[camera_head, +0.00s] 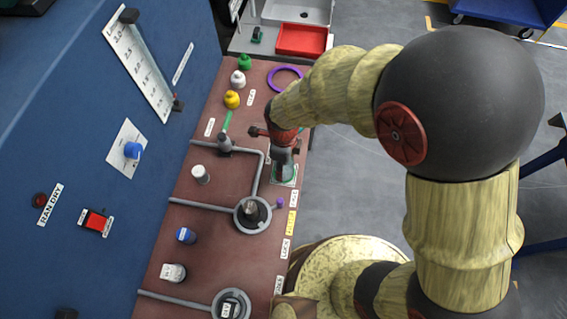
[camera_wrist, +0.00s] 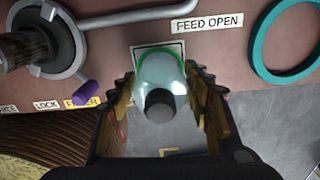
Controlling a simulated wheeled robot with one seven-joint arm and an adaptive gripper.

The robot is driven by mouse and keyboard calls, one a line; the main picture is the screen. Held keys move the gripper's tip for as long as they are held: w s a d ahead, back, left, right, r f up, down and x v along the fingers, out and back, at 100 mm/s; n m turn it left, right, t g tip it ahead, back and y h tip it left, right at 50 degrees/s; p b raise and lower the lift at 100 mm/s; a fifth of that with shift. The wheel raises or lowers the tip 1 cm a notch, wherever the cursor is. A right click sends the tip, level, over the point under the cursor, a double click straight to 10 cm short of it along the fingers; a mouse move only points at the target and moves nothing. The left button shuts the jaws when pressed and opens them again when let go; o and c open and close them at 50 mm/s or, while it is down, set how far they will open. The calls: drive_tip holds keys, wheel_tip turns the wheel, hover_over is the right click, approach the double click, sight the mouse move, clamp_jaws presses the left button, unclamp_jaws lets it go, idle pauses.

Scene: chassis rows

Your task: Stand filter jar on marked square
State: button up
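The filter jar (camera_wrist: 161,72) is a pale, see-through jar with a dark round cap. It is between the two fingers of my gripper (camera_wrist: 161,88) in the wrist view, and the fingertips are close against both its sides. In the head view the marked square (camera_head: 290,182) is at the panel's right edge, just below my gripper (camera_head: 282,163). The jar is mostly hidden there. I cannot tell whether its base touches the square.
A grey pipe with a round fitting (camera_head: 252,214) is left of and below the square. A teal ring (camera_wrist: 262,55) lies to the right in the wrist view. A small purple knob (camera_wrist: 86,92) is nearby.

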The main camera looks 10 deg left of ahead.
drive_tip(key=o, duration=0.4)
drive_tip(key=shift+c, duration=0.2)
drive_tip(key=shift+r, duration=0.15)
wheel_tip(320, 180, up, 12)
drive_tip(key=p, duration=0.3)
drive_tip(key=shift+p, duration=0.35)
drive_tip(key=shift+r, duration=0.15)
